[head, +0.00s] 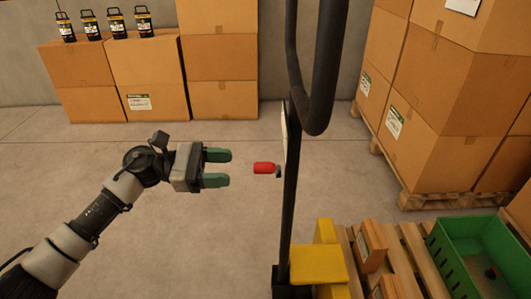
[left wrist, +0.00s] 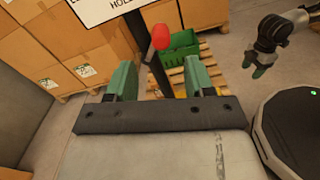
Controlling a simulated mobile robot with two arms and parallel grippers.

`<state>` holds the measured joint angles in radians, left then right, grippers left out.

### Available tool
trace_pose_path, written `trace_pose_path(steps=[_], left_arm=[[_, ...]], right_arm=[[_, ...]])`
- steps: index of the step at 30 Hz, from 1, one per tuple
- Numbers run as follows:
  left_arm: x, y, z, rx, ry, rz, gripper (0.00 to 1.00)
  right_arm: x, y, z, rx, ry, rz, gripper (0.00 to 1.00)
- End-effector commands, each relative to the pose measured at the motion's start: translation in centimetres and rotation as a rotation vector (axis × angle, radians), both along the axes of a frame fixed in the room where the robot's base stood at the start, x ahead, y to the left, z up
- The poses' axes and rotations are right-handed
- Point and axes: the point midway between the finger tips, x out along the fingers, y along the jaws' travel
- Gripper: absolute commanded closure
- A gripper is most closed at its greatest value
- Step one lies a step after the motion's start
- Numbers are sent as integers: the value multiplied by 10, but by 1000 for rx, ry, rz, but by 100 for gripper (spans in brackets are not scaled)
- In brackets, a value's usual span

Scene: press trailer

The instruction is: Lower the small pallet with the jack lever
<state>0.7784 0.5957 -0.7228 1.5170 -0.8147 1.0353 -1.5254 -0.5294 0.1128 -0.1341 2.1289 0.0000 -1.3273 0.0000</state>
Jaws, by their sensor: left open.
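The jack lever (head: 265,168) has a red grip and sticks out to the left from the jack's dark upright post (head: 289,200). My left gripper (head: 218,168) is open and empty, just left of the red grip and apart from it, with its green fingers pointing at it. In the left wrist view the red lever grip (left wrist: 161,37) shows ahead, beyond and between the two fingers (left wrist: 158,80). The small pallet (head: 412,240) lies at the lower right, behind the yellow jack base (head: 318,265). My right gripper (left wrist: 260,70) shows only in the left wrist view, at its upper right; its jaws are unclear.
A green crate (head: 450,255) and small cardboard boxes (head: 371,246) sit on the small pallet. Large stacked boxes (head: 440,90) stand on a pallet at the right. More boxes (head: 145,75) with black lanterns (head: 91,24) stand by the back wall. The floor around my left arm is clear.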

Motion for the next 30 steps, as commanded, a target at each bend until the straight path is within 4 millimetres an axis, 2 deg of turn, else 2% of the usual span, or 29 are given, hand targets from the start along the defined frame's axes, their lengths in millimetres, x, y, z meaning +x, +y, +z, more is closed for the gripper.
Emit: trace_pose_path(steps=[9,15,20,27,28,30], left_arm=[[-2,-61,2,-5,1,-5,47],[-2,-88,2,-5,2,-3,47],[-2,-97,1,-4,2,-3,47],[-2,-97,1,-5,2,-2,47],[-2,-97,1,-5,2,-2,49],[-2,-97,1,-5,2,-2,59]], right_arm=[[1,1,-16,1,5,2,42],[1,1,-24,1,7,2,42],[0,1,-27,0,12,2,42],[0,1,-28,0,11,2,42],[0,1,-28,1,11,3,42],[0,1,-28,1,11,3,42]])
